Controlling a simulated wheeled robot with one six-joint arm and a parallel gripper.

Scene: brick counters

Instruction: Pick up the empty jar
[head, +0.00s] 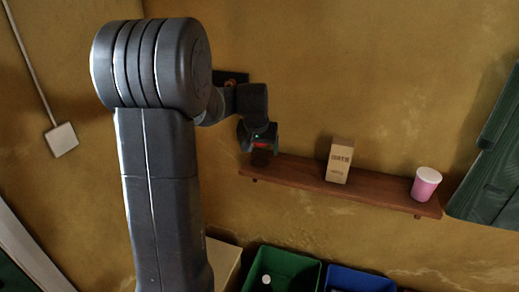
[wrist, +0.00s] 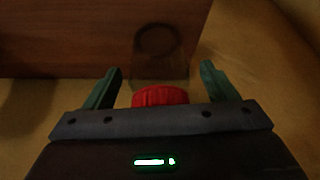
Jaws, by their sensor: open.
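A see-through jar (wrist: 160,62) with a red lid (wrist: 160,97) shows in the wrist view between the fingers of my gripper (wrist: 161,69). The jar looks empty, and its round base shows faintly against the brown wood. There is a gap on each side between the jar and the open fingers. In the head view the jar (head: 261,158) appears small and dark at the left end of the shelf (head: 385,195), under my gripper (head: 259,147). The gripper hides part of it.
A brown carton (head: 339,161) stands mid-shelf, and a pink cup (head: 425,184) with a white top stands near the right end. Below are a green bin (head: 283,262) and a blue bin (head: 350,278). Dark green containers (head: 489,190) are at the right. The wall is close behind the shelf.

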